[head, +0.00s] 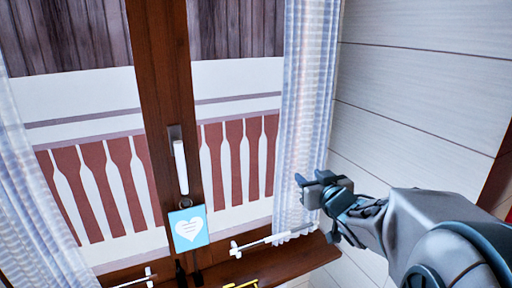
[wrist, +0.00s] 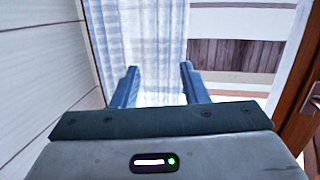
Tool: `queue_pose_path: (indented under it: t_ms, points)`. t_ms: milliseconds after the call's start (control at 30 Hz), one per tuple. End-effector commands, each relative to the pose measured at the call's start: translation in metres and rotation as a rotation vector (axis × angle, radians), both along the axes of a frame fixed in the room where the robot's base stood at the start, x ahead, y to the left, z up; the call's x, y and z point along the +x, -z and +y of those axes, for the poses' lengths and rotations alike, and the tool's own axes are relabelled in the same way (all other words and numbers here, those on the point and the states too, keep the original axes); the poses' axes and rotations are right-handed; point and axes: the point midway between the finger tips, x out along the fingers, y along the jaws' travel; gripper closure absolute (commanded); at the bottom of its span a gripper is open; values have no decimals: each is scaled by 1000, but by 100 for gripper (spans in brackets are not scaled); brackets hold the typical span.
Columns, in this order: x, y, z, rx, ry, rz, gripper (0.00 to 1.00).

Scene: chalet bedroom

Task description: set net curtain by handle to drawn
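The net curtain hangs in sheer white panels at both sides of the window. The right panel (head: 306,100) is gathered in a narrow strip beside the wall, and the left panel (head: 30,200) hangs at the left edge. A white rod (head: 268,243), possibly a curtain handle, lies across the bottom of the right panel; part of a similar rod (head: 135,281) shows at lower left. My gripper (head: 312,186) is at the right panel's right edge, above the rod. In the wrist view its fingers (wrist: 158,84) are apart and empty, with the curtain (wrist: 145,45) beyond them.
A brown window frame (head: 165,80) with a white window handle (head: 180,166) stands between the panes. A blue heart tag (head: 188,228) hangs below it. A wooden sill (head: 290,262) runs underneath, with a yellow object (head: 242,284) near it. The plank wall (head: 420,100) is close at right.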

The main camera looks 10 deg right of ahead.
Motion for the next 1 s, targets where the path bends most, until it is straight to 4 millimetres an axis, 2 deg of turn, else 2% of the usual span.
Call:
queue_pose_path:
  t_ms: [167, 333, 433, 1000]
  points:
    - [3, -15, 10, 54, -126, -92, 60]
    - [4, -20, 16, 76, -179, -121, 60]
    - [12, -20, 19, 78, -184, -123, 60]
    - [106, -21, 50, 78, -183, -122, 60]
